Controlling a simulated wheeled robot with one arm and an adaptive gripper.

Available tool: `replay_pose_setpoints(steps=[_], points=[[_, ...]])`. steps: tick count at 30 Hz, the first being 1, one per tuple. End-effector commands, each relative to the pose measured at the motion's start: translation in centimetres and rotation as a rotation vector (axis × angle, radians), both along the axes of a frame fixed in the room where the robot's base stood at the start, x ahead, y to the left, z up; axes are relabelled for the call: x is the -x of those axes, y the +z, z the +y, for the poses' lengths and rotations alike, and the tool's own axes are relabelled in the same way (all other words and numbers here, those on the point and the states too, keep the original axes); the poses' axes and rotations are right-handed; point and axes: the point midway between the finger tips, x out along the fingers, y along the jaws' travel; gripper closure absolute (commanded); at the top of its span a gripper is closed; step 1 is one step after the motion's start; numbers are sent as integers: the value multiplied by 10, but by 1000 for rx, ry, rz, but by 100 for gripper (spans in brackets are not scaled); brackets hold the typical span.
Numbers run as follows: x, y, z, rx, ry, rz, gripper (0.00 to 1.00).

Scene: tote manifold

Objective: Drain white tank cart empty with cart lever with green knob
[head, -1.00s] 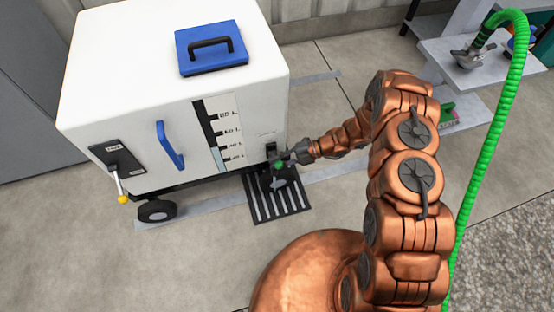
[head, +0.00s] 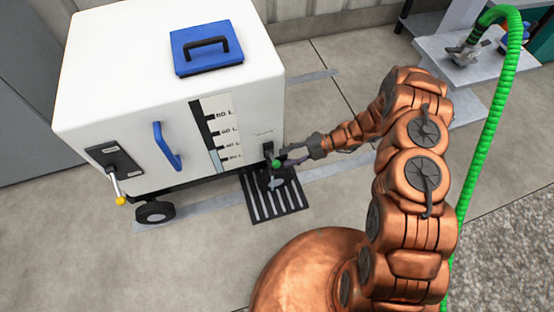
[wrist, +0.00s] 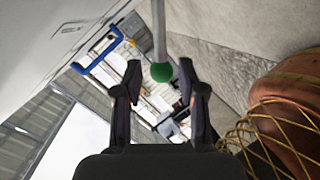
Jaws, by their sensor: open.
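The white tank cart (head: 110,80) stands at the left in the head view. Its front has a level gauge (head: 218,140) with a pale blue band up to about the 40 L mark. The cart lever with the green knob (head: 276,163) is at the cart's lower right corner, above a dark drain part. The knob (wrist: 161,72) also shows in the wrist view, at the end of a grey rod. My gripper (head: 287,156) is open just right of the knob. In the wrist view its fingertips (wrist: 160,66) stand on either side of the knob, with gaps visible.
A slotted black floor grate (head: 273,198) lies below the lever. A second lever with a yellow knob (head: 120,200) and a blue handle (head: 166,146) are farther left. A green hose (head: 490,140) hangs at the right by a grey shelf (head: 470,62).

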Motion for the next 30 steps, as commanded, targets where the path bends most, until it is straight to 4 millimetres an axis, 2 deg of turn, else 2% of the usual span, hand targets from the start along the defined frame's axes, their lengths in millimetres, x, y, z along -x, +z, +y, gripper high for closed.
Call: replay_pose_setpoints(steps=[1, 6, 12, 30], points=[[-4, 3, -11, 2, -4, -3, 60], [-12, 12, -38, 2, -2, -3, 60], [-16, 19, -57, -1, -1, 0, 60], [-18, 21, -62, 0, 0, 1, 60]])
